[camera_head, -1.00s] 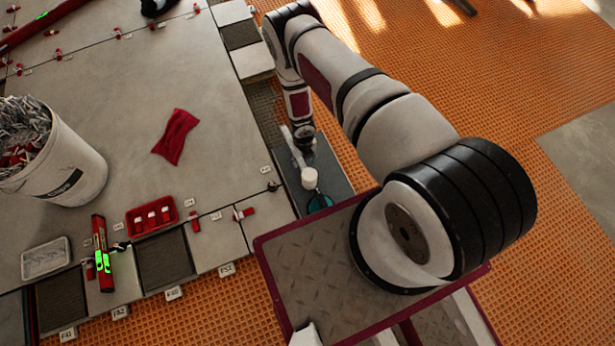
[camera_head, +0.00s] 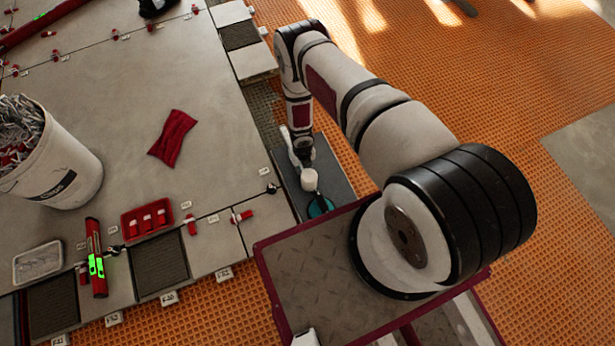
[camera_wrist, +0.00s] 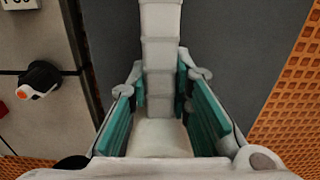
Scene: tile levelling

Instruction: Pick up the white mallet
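The white mallet (camera_head: 309,180) lies on a dark grey panel beside the tiled slab, its pale head towards my base. Its handle runs away under my gripper (camera_head: 301,152). In the wrist view the white ribbed handle (camera_wrist: 160,50) runs up the middle of the picture. My gripper (camera_wrist: 161,95) has its teal pads on both sides of the mallet, very near it. The fingers look open, and I see no clear grip. The underside of the handle is hidden.
The slab (camera_head: 225,140) at left carries a white bucket (camera_head: 75,175), a red cloth (camera_head: 173,138) and a red tray (camera_head: 147,219). Orange grid floor (camera_head: 480,80) lies open at right.

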